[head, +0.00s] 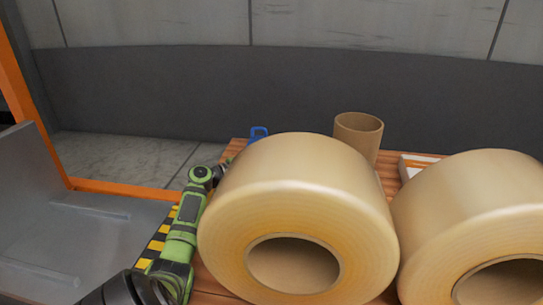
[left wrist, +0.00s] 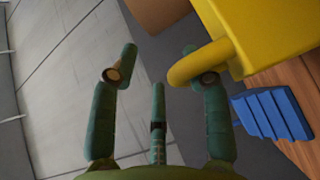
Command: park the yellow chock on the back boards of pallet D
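In the left wrist view, the yellow chock (left wrist: 275,30) is at the upper right, partly cut off by the frame. Its rounded handle (left wrist: 208,62) reaches left to my left gripper (left wrist: 155,65) and overlaps the right-hand finger. I cannot tell whether they touch. The gripper's green fingers are spread apart and not closed on the handle. In the head view, my left arm reaches up beside the large roll; its gripper and the yellow chock are not visible there. My right gripper is in neither view. Brown boards (left wrist: 297,85) lie beside the chock; I cannot tell which pallet they belong to.
Two large tan rolls (head: 320,185) (head: 475,200) block much of the head view. A cardboard tube (head: 358,135) stands behind them. A blue ridged block (left wrist: 270,115) is below the chock. An orange frame (head: 35,105) and grey metal panel (head: 40,240) are at left.

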